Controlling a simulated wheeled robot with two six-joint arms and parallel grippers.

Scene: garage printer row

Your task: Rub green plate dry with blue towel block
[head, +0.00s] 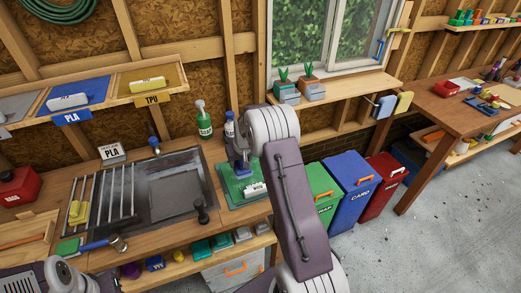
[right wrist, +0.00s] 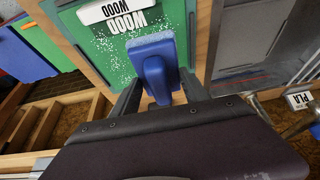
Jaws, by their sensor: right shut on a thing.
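The green plate (head: 230,192) lies on the bench right of the sink; it also shows in the right wrist view (right wrist: 112,62), with white specks scattered over it. My right gripper (head: 239,148) is above the plate. In the right wrist view my right gripper (right wrist: 158,88) is shut on the handle of the blue towel block (right wrist: 152,48). The block's lighter blue pad is over the plate; I cannot tell whether it touches. A white block marked WOOD (right wrist: 115,10) lies on the plate beside the towel block. My left gripper is not in view.
The sink (head: 180,190) with a rack of bars is left of the plate. A green bottle (head: 204,120) stands behind, and a dark tap-like knob (head: 200,208) is at the sink's right edge. Green, blue and red bins (head: 352,175) stand right of the bench.

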